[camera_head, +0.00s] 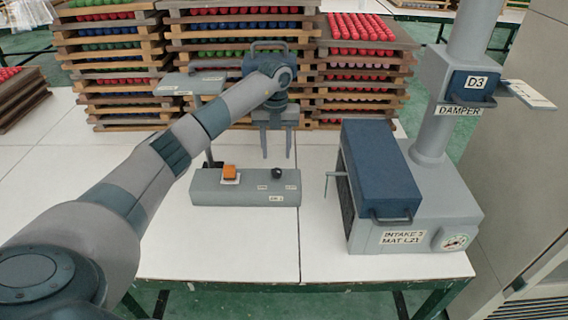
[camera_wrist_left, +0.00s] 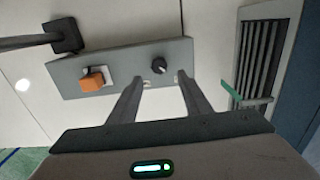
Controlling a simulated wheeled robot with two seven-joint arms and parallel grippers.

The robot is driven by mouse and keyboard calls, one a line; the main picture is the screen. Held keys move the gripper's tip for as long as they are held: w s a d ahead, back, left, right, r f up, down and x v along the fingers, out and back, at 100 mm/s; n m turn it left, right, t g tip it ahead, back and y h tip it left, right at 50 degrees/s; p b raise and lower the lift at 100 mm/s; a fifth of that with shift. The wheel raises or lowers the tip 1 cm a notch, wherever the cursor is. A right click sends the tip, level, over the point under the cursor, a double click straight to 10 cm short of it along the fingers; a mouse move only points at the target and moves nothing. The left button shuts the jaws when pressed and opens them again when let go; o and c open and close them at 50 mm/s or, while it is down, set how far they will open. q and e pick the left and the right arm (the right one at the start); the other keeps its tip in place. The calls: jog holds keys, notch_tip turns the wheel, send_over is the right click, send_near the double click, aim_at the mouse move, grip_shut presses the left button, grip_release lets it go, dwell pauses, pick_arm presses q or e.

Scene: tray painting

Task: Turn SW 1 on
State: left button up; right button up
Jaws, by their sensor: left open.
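The grey switch box (camera_head: 215,190) labelled SW 1 lies on the white table, below and in front of my left gripper. An orange switch (camera_head: 230,172) sits on its left part, and a small black knob (camera_head: 276,173) sits on its right part. In the wrist view the box (camera_wrist_left: 125,65) carries the orange switch (camera_wrist_left: 93,80) at the left and the knob (camera_wrist_left: 159,65) beyond the fingertips. My left gripper (camera_head: 276,152) is open and empty, fingers pointing down above the knob side; it also shows in the wrist view (camera_wrist_left: 162,82). My right gripper is out of view.
A grey and blue intake machine (camera_head: 400,235) with a thin handle stands right of the box. A damper column (camera_head: 435,130) rises behind it. Stacked wooden trays (camera_head: 110,75) of coloured pieces fill the back. The table front is clear.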

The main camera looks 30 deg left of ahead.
aim_at(276, 171)
pick_arm(q)
jog(key=shift+s+r, duration=0.1)
jog(key=shift+s, duration=0.15)
jog(key=shift+w+f+p, duration=0.1)
jog(key=shift+f+p, duration=0.2)
jog(key=shift+f, duration=0.4)
notch_tip(276, 171, down, 5)
jog(key=shift+f+p, duration=0.1)
jog(key=shift+p, duration=0.75)
jog(key=shift+f, duration=0.5)
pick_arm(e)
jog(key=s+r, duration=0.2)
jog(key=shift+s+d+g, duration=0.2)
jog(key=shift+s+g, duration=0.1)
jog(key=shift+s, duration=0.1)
pick_arm(q)
jog(key=c, duration=1)
